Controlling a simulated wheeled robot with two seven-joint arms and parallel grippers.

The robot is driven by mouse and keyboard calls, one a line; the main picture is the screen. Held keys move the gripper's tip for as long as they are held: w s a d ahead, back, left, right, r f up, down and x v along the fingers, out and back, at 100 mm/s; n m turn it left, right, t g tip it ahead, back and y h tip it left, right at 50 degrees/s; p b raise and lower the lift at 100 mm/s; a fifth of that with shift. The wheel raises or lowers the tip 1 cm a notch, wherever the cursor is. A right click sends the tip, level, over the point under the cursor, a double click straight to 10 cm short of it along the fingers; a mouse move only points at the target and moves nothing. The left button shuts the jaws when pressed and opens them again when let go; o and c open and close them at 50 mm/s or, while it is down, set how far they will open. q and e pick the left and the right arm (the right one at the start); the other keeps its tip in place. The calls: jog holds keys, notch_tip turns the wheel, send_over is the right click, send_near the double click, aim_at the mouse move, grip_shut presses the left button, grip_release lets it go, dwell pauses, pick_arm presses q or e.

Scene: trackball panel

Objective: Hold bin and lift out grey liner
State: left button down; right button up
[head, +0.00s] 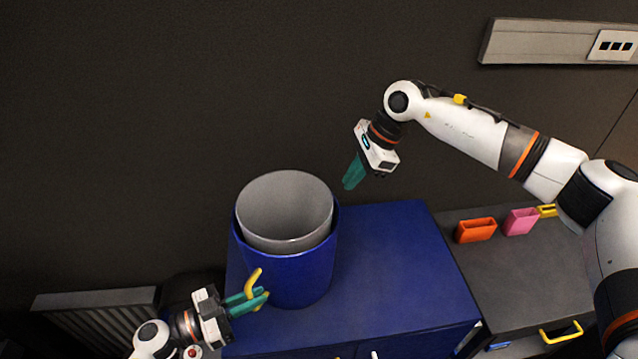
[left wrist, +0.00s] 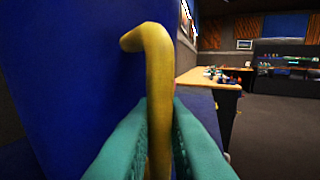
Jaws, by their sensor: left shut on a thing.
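A blue bin (head: 291,279) stands upright on the blue cabinet top. The grey liner (head: 285,205) sits inside it, its rim standing above the bin's rim. A yellow handle (head: 253,282) sticks out from the bin's front left side. My left gripper (head: 257,297) is shut on that handle; in the left wrist view its teal fingers (left wrist: 160,135) lie on both sides of the yellow handle (left wrist: 158,75). My right gripper (head: 350,181) is in the air to the right of the liner's rim, apart from it, fingers pointing down. Its fingertips look close together, and their gap cannot be made out.
The blue cabinet top (head: 400,260) is clear to the right of the bin. An orange holder (head: 475,230) and a pink holder (head: 521,221) stand on the dark cabinet at right. A dark wall rises behind. A ribbed radiator (head: 100,318) is at lower left.

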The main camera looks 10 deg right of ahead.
aim_at(317, 231)
pick_arm(q)
jog(key=shift+a, duration=0.1)
pick_arm(e)
jog(key=s+a+r+n+h, duration=0.5)
jog(key=s+a+r, duration=0.35)
jog(key=s, duration=0.25)
jog(key=f, duration=0.8)
jog(key=w+f, duration=0.1)
jog(key=f, duration=0.3)
jog(key=shift+a+f, duration=0.15)
jog(key=shift+f, duration=0.05)
grip_shut()
